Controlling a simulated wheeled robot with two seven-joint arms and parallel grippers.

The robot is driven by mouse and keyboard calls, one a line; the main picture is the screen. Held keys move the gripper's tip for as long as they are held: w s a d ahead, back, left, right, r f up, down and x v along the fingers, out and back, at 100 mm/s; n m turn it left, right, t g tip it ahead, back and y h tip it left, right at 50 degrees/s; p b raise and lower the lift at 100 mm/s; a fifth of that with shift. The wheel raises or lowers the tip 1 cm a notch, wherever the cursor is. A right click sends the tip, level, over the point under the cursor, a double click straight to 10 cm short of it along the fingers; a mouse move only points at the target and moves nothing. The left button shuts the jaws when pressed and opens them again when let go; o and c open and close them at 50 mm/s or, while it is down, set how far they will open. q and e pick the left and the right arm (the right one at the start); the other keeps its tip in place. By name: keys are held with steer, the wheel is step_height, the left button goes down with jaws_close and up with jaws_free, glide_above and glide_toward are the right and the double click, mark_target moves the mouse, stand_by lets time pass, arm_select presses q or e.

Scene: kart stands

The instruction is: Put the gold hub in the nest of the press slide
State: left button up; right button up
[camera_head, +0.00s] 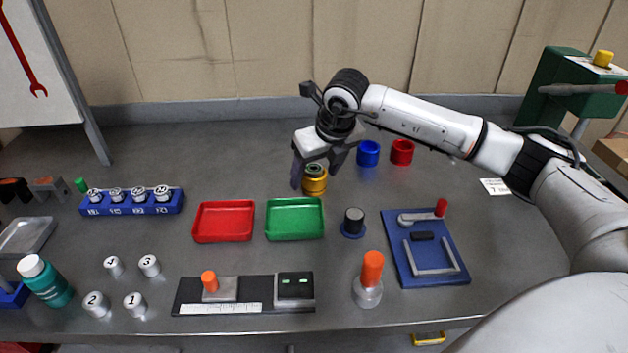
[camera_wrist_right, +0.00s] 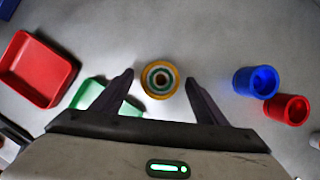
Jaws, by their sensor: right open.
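The gold hub (camera_head: 314,186) stands on the grey table behind the green tray. It is a short gold cylinder with a ringed top and a dark centre hole, also seen from above in the right wrist view (camera_wrist_right: 160,80). My right gripper (camera_head: 315,178) is open over the hub, its fingers pointing down on either side. In the wrist view the hub sits between the two fingertips, with a gap on each side. A green machine (camera_head: 570,90) with a yellow knob and red-ended lever, likely the press, stands at the back right. I cannot make out its slide or nest. My left gripper is not in view.
Blue (camera_head: 368,153) and red (camera_head: 402,152) cylinders stand right of the hub. Red (camera_head: 224,221) and green (camera_head: 295,218) trays lie in front. A blue fixture (camera_head: 425,247) and a dark knob on a blue base (camera_head: 353,223) are nearer right. The table behind the hub is clear.

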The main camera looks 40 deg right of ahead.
steer(key=shift+r, duration=0.1)
steer(key=c, duration=1.5)
